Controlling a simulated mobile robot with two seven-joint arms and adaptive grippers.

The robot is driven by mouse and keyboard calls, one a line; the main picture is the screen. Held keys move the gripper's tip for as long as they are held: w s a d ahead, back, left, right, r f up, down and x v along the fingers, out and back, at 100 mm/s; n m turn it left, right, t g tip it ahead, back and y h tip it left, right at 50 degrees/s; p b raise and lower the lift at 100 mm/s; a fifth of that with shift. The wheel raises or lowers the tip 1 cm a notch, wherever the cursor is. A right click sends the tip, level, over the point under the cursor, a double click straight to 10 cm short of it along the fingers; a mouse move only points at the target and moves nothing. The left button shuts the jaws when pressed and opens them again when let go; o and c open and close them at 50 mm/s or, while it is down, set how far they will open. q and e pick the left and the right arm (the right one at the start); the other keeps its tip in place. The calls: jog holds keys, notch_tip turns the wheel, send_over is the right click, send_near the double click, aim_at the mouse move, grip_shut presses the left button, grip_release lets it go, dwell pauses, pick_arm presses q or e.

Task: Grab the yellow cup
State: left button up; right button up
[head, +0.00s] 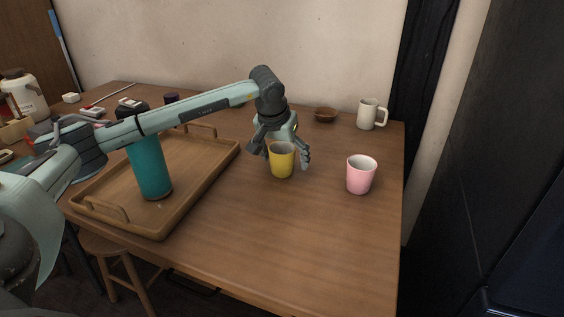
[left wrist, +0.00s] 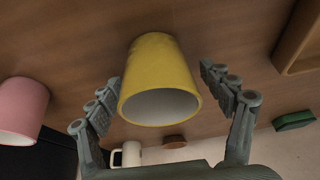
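The yellow cup (head: 281,160) stands upright on the wooden table in the head view. My left gripper (head: 282,155) is lowered over it from behind, with one finger on each side of the cup. In the left wrist view the yellow cup (left wrist: 158,82) sits between the two open fingers of the left gripper (left wrist: 170,92). Gaps show there between the fingers and the cup walls. The cup looks empty inside. My right gripper is in neither view.
A pink cup (head: 361,174) stands to the right of the yellow cup. A pale mug (head: 371,114) and a brown bowl (head: 325,115) are behind. A wooden tray (head: 127,226) with a teal cylinder (head: 151,170) lies left. The table front is clear.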

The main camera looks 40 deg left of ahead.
pick_arm(q)
jog(key=c, duration=1.3)
jog(key=shift+r, duration=0.2)
